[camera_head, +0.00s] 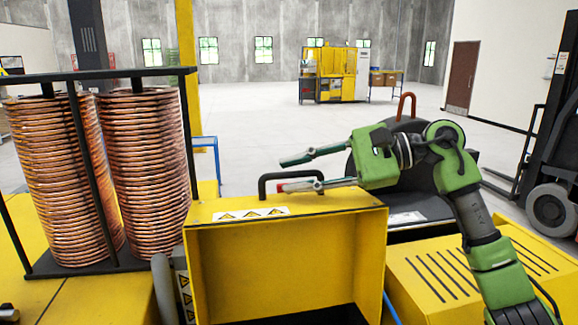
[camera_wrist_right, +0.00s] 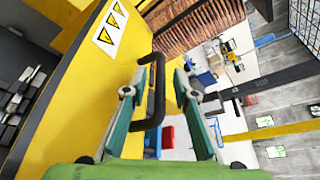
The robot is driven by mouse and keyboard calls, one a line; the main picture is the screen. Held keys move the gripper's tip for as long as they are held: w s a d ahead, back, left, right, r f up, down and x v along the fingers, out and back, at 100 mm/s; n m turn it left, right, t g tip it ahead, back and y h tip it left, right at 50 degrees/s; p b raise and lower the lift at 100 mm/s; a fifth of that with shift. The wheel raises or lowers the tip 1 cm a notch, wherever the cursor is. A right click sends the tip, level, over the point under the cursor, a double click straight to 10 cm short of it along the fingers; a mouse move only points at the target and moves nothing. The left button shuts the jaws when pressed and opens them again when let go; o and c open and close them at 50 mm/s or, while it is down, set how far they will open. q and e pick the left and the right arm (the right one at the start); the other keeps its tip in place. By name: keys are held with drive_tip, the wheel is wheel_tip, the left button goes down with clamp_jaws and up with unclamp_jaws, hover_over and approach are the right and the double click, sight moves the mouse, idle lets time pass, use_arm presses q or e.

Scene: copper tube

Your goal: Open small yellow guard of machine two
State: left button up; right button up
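The small yellow guard (camera_head: 275,262) is a box-like hood at the centre of the head view, its hollow inside facing the camera. A black bar handle (camera_head: 290,175) stands on its top edge beside a warning-triangle label. My right gripper (camera_head: 284,174) is open at the handle, one finger above the bar and one low beside it. In the right wrist view the black handle (camera_wrist_right: 156,92) lies between the two spread green fingers, with a gap on at least one side. Contact cannot be told. The yellow guard (camera_wrist_right: 75,95) also shows there. My left gripper is not in view.
Two stacks of copper coils (camera_head: 150,160) stand in a black frame at left. A yellow slatted cover (camera_head: 440,275) is under my right forearm. A forklift (camera_head: 550,150) stands at far right. Open floor lies behind.

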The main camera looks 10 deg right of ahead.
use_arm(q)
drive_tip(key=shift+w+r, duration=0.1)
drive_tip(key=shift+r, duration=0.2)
use_arm(e)
drive_tip(key=shift+x, duration=0.75)
clamp_jaws()
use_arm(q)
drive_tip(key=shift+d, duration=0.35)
